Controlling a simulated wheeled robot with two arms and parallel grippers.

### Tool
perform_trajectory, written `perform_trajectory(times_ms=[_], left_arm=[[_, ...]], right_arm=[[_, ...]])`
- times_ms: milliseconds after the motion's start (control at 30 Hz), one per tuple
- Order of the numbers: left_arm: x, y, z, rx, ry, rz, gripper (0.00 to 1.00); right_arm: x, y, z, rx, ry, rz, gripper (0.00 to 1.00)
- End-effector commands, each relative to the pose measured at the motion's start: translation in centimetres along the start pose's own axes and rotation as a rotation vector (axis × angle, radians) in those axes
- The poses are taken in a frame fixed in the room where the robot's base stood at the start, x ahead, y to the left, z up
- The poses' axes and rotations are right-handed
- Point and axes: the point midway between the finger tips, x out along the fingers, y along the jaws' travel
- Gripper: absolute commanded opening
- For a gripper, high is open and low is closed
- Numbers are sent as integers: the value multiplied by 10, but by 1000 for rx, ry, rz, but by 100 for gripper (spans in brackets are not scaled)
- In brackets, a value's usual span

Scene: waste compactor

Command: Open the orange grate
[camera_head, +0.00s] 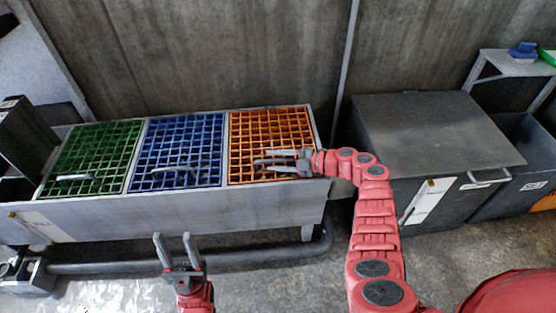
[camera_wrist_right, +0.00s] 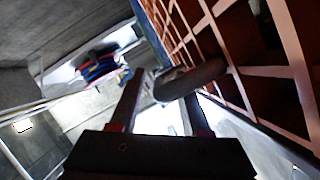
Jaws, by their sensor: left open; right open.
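The orange grate (camera_head: 272,130) lies flat and closed at the right end of a long grey trough, beside the blue grate. My right gripper (camera_head: 262,166) is open over its front edge, fingers pointing left. In the right wrist view the orange grate (camera_wrist_right: 262,50) fills the upper right, and its grey bar handle (camera_wrist_right: 190,80) shows at the fingertips of my right gripper (camera_wrist_right: 163,88). The handle appears to lie across the gap between the fingers; I cannot tell if they touch it. My left gripper (camera_head: 178,240) is open and empty in front of the trough.
The blue grate (camera_head: 180,145) and green grate (camera_head: 95,155) are closed, each with a front handle. The trough's front wall (camera_head: 190,214) has a pipe (camera_head: 130,265) below it. A dark grey lidded box (camera_head: 430,130) stands close at the right of my right arm.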

Motion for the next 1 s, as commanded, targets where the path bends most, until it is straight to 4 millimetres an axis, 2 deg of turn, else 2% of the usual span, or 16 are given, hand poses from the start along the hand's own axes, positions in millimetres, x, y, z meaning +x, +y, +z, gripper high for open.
perform_trajectory(times_ms=[100,367,1000], left_arm=[[0,0,0,0,0,0,50],[0,0,0,0,0,0,50],[0,0,0,0,0,0,50]], right_arm=[[0,0,0,0,0,0,47],[0,0,0,-1,0,1,0],[0,1,0,-1,0,2,0]])
